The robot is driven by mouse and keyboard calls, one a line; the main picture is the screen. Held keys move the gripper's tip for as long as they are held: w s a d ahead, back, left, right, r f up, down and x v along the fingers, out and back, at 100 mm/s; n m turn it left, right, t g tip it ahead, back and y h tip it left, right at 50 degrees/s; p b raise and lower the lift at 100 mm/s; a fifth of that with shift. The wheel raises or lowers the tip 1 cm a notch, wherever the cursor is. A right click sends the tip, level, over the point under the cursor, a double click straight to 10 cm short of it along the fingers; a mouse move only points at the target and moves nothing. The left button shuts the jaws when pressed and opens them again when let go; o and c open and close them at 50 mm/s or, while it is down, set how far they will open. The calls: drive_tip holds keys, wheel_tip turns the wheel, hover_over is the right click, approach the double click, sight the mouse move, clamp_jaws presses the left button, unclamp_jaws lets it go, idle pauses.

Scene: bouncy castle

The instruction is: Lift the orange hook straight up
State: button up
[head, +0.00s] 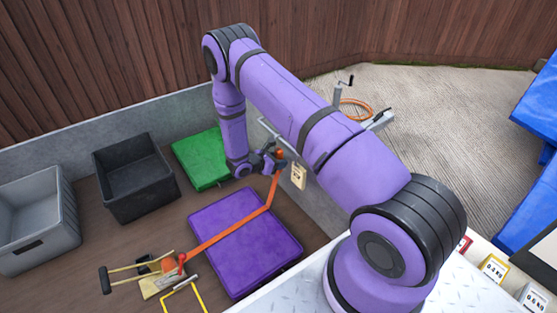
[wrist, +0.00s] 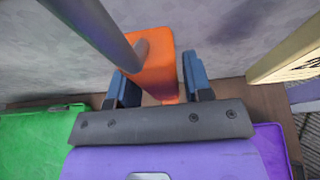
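The orange hook (head: 232,224) is a long bar that runs across the purple mat and bends upward at its right end to my gripper (head: 276,160). In the wrist view, an orange block (wrist: 153,68), apparently its upper end, stands between the two blue finger pads of my gripper (wrist: 157,88). The fingers are apart, with a small gap visible beside the block on the left, so I see no firm hold. A grey rod (wrist: 98,30) crosses in front of the block's upper left. The lower part between the fingers is mostly hidden by the gripper body.
The purple mat (head: 225,265) and a green mat (head: 197,168) lie on the brown floor by a low grey wall (head: 60,150). A black bin (head: 150,200) and a grey bin (head: 22,265) stand left. A pale tag (head: 299,176) hangs just right of my gripper.

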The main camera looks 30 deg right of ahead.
sight(276, 153)
drive_tip(key=c, duration=0.6)
drive_tip(key=shift+r, duration=0.1)
drive_tip(key=shift+w+r, duration=0.1)
drive_tip(key=shift+r, duration=0.45)
wheel_tip(276, 153, up, 2)
drive_tip(key=shift+r, duration=0.15)
drive_tip(key=s+a, duration=0.3)
drive_tip(key=s, duration=0.1)
drive_tip(key=s+a+r, duration=0.1)
drive_tip(key=s+a, duration=0.2)
drive_tip(key=s, duration=0.1)
drive_tip(key=s+a, duration=0.4)
drive_tip(key=shift+s+r, duration=0.2)
drive_tip(key=shift+s, duration=0.1)
drive_tip(key=shift+a, duration=0.1)
drive_tip(key=shift+s+a, duration=0.1)
drive_tip(key=shift+a, duration=3.85)
